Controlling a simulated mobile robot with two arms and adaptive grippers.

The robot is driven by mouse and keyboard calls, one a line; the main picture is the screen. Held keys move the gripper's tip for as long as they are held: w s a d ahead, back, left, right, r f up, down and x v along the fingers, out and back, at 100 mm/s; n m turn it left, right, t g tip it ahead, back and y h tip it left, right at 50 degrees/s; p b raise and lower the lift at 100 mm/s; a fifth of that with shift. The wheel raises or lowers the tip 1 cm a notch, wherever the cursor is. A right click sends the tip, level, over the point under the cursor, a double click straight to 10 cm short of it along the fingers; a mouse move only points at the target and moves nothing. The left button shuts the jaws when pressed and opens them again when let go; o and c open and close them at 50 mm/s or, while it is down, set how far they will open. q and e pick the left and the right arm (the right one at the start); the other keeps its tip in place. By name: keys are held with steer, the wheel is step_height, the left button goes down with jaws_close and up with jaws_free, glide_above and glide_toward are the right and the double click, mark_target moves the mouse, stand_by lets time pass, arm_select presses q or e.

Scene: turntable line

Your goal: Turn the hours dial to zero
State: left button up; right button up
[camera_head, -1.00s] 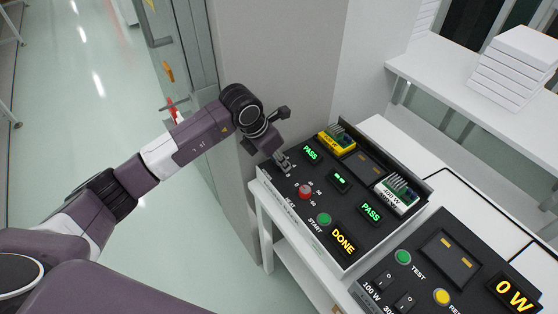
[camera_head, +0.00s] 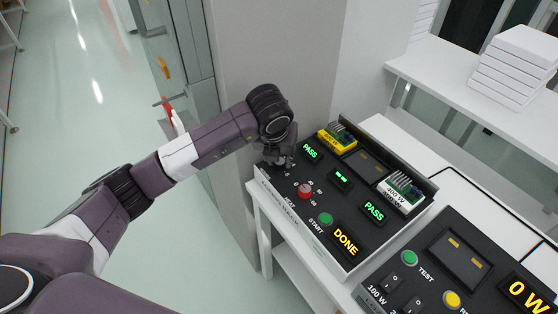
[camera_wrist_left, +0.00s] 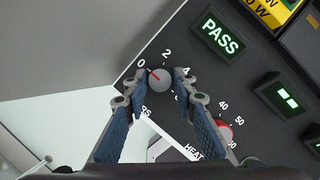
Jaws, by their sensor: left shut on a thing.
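The hours dial (camera_wrist_left: 159,84) is a round grey knob with a red pointer line, on the black panel (camera_head: 285,185) near its left corner. In the left wrist view the pointer aims up and left, toward the printed 0; the marks 2 and 4 follow to the right. My left gripper (camera_head: 279,163) is over the dial and mostly hides it in the head view. Its two blue-padded fingers (camera_wrist_left: 159,78) stand on either side of the knob and are shut on it. My right gripper is not in view.
A red heat dial (camera_head: 305,190) and a green start button (camera_head: 326,219) sit beside it on the panel. Displays read PASS (camera_head: 311,153) and DONE (camera_head: 345,242). A second black panel (camera_head: 430,290) is at right. A grey wall stands close behind my wrist.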

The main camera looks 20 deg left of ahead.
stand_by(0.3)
arm_select(q)
steer(key=o, duration=1.1)
steer(key=shift+o, duration=0.2)
steer(key=shift+r, duration=0.1)
steer(key=v, duration=1.2)
